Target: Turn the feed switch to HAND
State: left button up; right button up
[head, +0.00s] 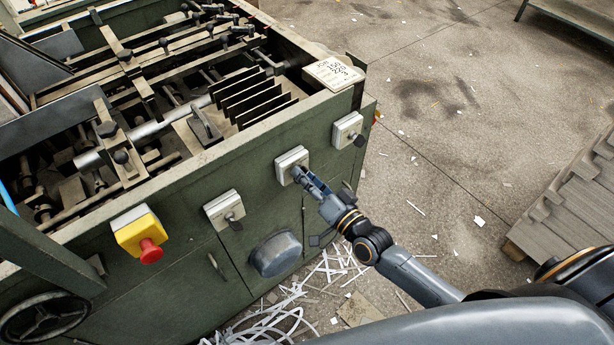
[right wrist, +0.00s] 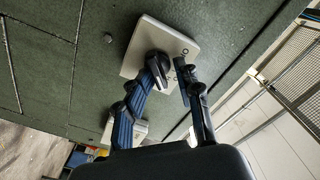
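A light grey switch plate (head: 288,158) is the middle one of three on the green machine's side. Its label is too small to read, so I cannot tell whether it is the feed switch. In the right wrist view the plate (right wrist: 178,45) carries a dark rotary knob (right wrist: 158,65). My right gripper (head: 299,175) is at this plate. In the right wrist view its fingers (right wrist: 169,70) are slightly apart; the knob is by the left fingertip, with a gap to the right one. Contact is unclear. My left gripper is out of view.
Another switch (head: 219,209) is to the left and one (head: 346,127) to the right. A red emergency button (head: 150,251) on a yellow box and a round grey housing (head: 276,254) stick out. Paper strips (head: 268,318) litter the floor. A pallet stack (head: 565,205) stands right.

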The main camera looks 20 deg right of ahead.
jog(key=v, duration=1.2)
dwell(0.3)
jog(key=s+d+f+n+g+h, duration=0.1)
jog(key=s+d+f+g, duration=0.1)
jog(key=f, duration=0.7)
jog(key=s+d+f+n+g+h, duration=0.1)
jog(key=s+d+f+g+h, duration=0.1)
jog(key=f, duration=0.7)
jog(key=s+d+f+n+g+h, duration=0.1)
jog(key=s+d+f+n+g, duration=0.15)
jog(key=f, duration=0.75)
jog(key=s+a+f+n+g+h, duration=0.1)
jog(key=s+f+g, duration=0.3)
jog(key=s+f, duration=0.5)
jog(key=s+a+f+n+g+h, duration=0.1)
jog(key=s+f+n+g, duration=0.1)
jog(key=s+f+g, duration=0.3)
jog(key=s+f, duration=0.4)
jog(key=s, duration=0.7)
jog(key=shift+s+a+f, duration=0.15)
jog(key=shift+s+a, duration=0.05)
jog(key=shift+a, duration=0.05)
